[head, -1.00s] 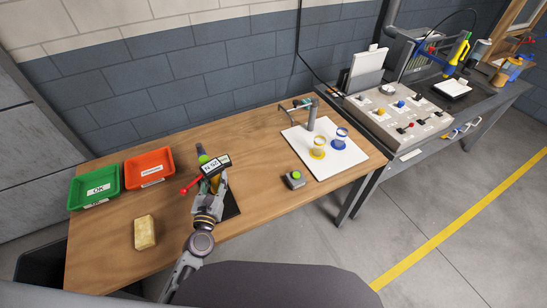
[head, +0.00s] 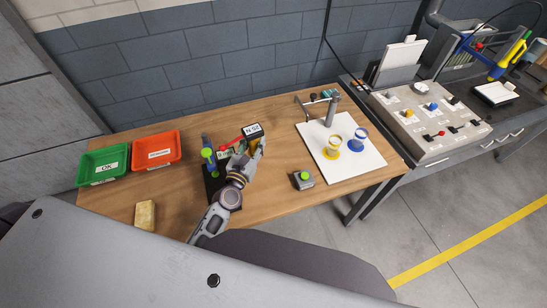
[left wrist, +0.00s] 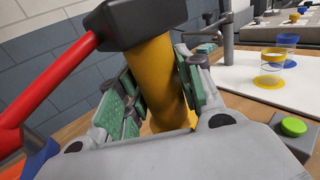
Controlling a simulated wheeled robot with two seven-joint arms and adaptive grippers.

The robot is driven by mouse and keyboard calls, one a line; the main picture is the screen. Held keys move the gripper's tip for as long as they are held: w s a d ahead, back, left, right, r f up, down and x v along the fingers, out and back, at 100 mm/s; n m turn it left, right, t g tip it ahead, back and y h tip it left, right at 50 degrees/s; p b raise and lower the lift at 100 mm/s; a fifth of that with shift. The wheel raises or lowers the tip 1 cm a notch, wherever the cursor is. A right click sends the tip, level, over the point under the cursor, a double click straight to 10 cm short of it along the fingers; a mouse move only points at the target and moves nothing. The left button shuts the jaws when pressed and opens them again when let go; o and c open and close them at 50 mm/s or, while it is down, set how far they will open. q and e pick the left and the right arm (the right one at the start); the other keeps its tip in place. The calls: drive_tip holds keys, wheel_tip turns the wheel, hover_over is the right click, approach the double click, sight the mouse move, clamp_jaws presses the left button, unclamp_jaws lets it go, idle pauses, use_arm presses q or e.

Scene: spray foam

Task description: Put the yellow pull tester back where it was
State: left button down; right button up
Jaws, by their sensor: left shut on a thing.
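The yellow pull tester (head: 254,144) has a yellow body, a dark head with a white display reading and a red arm reaching left. My left gripper (head: 246,151) is shut on its yellow body, and the head is on top. In the left wrist view the yellow body (left wrist: 155,75) stands slightly tilted between green finger pads (left wrist: 160,95). My right gripper is not in view.
A blue and green upright tool (head: 208,157) stands by the mat, close left of the tester. Green (head: 104,165) and red (head: 156,150) trays and a yellow block (head: 145,215) are left. A green-button box (head: 303,180) and white board (head: 371,164) with two cups are right.

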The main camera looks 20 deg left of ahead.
use_arm(q)
drive_tip(key=w+d+r+m+h, duration=0.1)
drive_tip(key=w+d+r+h, duration=0.1)
drive_tip(key=w, duration=0.7)
drive_tip(key=shift+d+r+m, duration=0.3)
drive_tip(key=shift+d+r, duration=0.15)
drive_tip(key=shift+r, duration=0.15)
drive_tip(key=shift+f, duration=0.1)
wheel_tip(320, 180, down, 14)
drive_tip(key=b, duration=0.9)
idle(0.5)
drive_tip(key=shift+f, duration=0.15)
idle(0.3)
